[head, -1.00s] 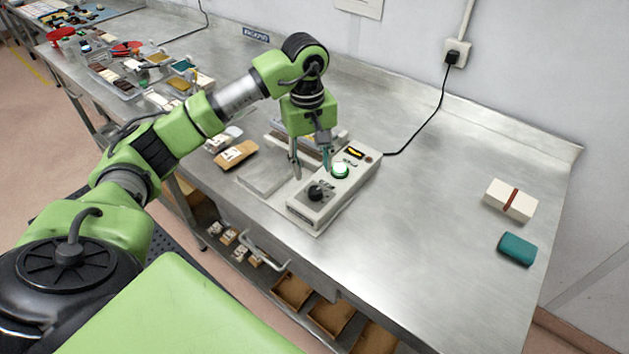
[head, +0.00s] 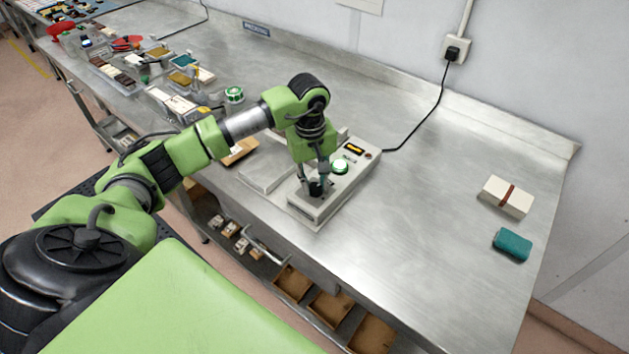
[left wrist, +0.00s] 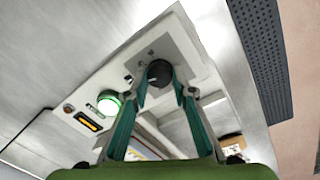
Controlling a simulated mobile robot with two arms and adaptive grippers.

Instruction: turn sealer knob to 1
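The sealer (head: 340,190) is a pale box on the steel bench with a lit green button (head: 339,166) and an amber display (head: 354,148). Its black round knob (left wrist: 159,73) sits on a grey plate near the box's front end. My left gripper (head: 314,190) points down over the knob and partly hides it in the head view. In the left wrist view its two green fingers (left wrist: 160,88) stand apart with the knob between their tips; firm contact cannot be made out. The knob's setting cannot be read. My right gripper is out of view.
A cream block with a brown band (head: 506,197) and a teal block (head: 512,244) lie at the right. A black cable runs from the sealer to a wall socket (head: 455,50). Trays and small goods fill the far left.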

